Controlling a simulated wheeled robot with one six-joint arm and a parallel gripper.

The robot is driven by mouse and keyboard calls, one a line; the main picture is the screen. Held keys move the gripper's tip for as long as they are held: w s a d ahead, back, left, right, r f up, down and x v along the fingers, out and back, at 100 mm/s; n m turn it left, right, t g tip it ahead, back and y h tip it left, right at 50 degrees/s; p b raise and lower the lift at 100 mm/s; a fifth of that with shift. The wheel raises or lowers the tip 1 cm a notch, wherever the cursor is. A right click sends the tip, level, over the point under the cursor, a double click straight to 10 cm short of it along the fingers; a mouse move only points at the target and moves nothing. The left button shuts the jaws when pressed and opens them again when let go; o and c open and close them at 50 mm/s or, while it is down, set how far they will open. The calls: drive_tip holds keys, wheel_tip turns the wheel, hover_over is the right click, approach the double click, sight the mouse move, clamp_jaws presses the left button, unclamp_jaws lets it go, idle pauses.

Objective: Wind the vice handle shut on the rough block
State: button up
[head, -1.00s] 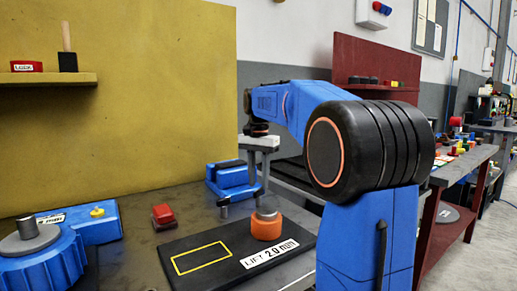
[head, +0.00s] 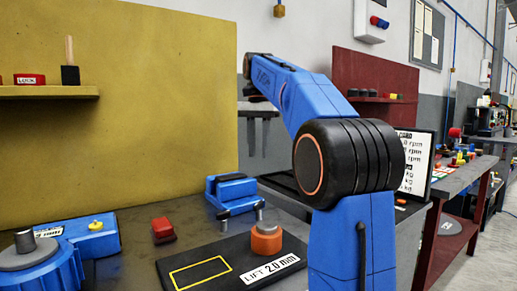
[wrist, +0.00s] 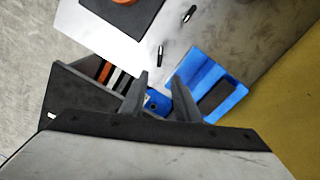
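The blue vice (head: 231,190) sits on the dark bench, left of my arm. In the wrist view the vice (wrist: 192,70) lies beyond my fingers to the right, with a dark rectangular area between its blue sides. I cannot tell whether that area is the rough block or the jaw gap. A small blue part (wrist: 153,103) shows between and beyond my fingers; the handle is not clearly seen. My gripper (head: 263,150) hangs fingers down behind the vice in the head view. Its grey fingers (wrist: 160,85) stand apart with nothing between them.
Two short pegs (wrist: 160,52) (wrist: 190,13) stand near the vice. A dark mat (head: 200,275) carries an orange knob (head: 266,240) and a "LIFT 2.0 mm" label. A red block (head: 163,230) and a blue rotary unit (head: 40,270) are at left. A yellow panel (head: 150,130) stands behind.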

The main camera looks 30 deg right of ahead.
approach(259, 202)
drive_tip(key=shift+n, duration=0.3)
wheel_tip(259, 202, down, 8)
drive_tip(key=shift+a+f, duration=0.15)
drive_tip(key=shift+f, duration=0.05)
idle(0.6)
clamp_jaws()
